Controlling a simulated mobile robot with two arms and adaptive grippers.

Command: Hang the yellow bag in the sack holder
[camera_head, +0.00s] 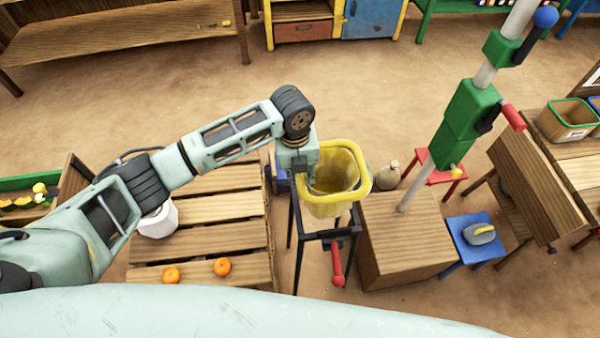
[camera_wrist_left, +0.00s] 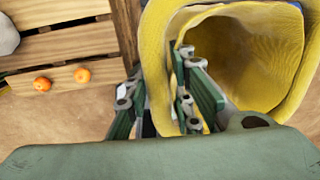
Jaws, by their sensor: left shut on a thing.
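The yellow bag (camera_head: 345,200) hangs open-mouthed from my left gripper (camera_head: 303,172) in the head view. In the left wrist view the left gripper (camera_wrist_left: 160,105) is shut on the near rim of the yellow bag (camera_wrist_left: 265,60), with one finger inside the mouth and one outside. The sack holder (camera_head: 315,236) is a dark metal frame on legs with a red-handled lever at its front. The bag is over the holder's top in the head view; its lower part is close to the frame, and I cannot tell whether they touch. My right gripper is not in view.
A slatted wooden pallet table (camera_head: 215,237) with two oranges (camera_head: 222,266) and a white pot (camera_head: 158,220) stands left. A wooden box (camera_head: 400,245) with a green-clamped post stands close right. A blue stool (camera_head: 470,250) and red stool (camera_head: 440,172) are beyond it.

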